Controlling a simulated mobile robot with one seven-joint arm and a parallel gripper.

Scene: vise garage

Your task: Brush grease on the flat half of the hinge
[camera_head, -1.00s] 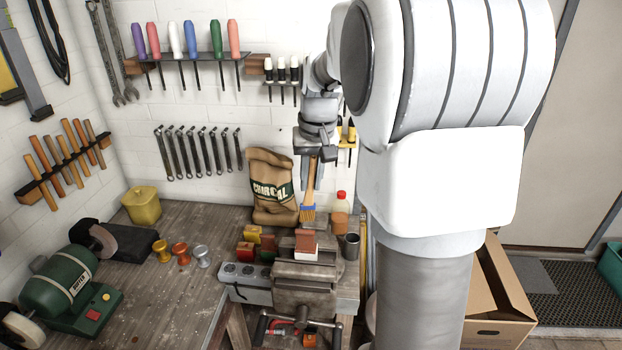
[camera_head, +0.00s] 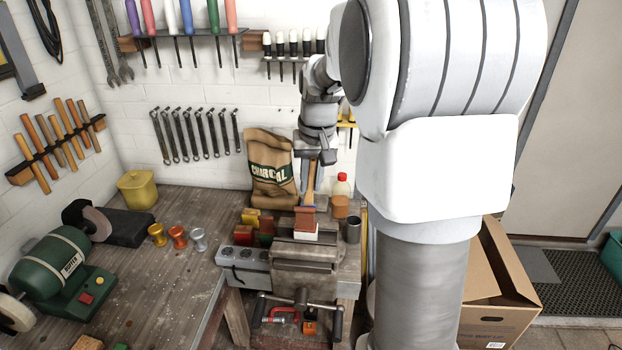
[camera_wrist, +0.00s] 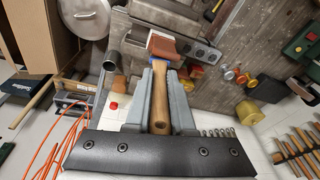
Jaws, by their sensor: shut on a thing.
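My gripper (camera_head: 315,160) is shut on a brush, its two fingers on either side of the wooden handle. The brush (camera_head: 312,182) hangs tilted, head down, with a blue band above the bristles. It also shows in the wrist view (camera_wrist: 159,105). A rust-brown upright plate (camera_head: 304,217) with a white base (camera_head: 305,235) stands at the vise (camera_head: 305,265); it looks like the hinge, but I cannot tell its halves apart. The brush head is right by the plate's top edge in both views. The bristles are mostly hidden, so contact cannot be told. No grease shows clearly.
A charcoal bag (camera_head: 271,168) stands behind. Small coloured blocks (camera_head: 251,218) and a grey socket strip (camera_head: 243,258) lie left of the vise. A dark cup (camera_head: 353,230) and a red-capped bottle (camera_head: 341,190) stand right. The bench (camera_head: 180,285) is clear in front of the coloured knobs.

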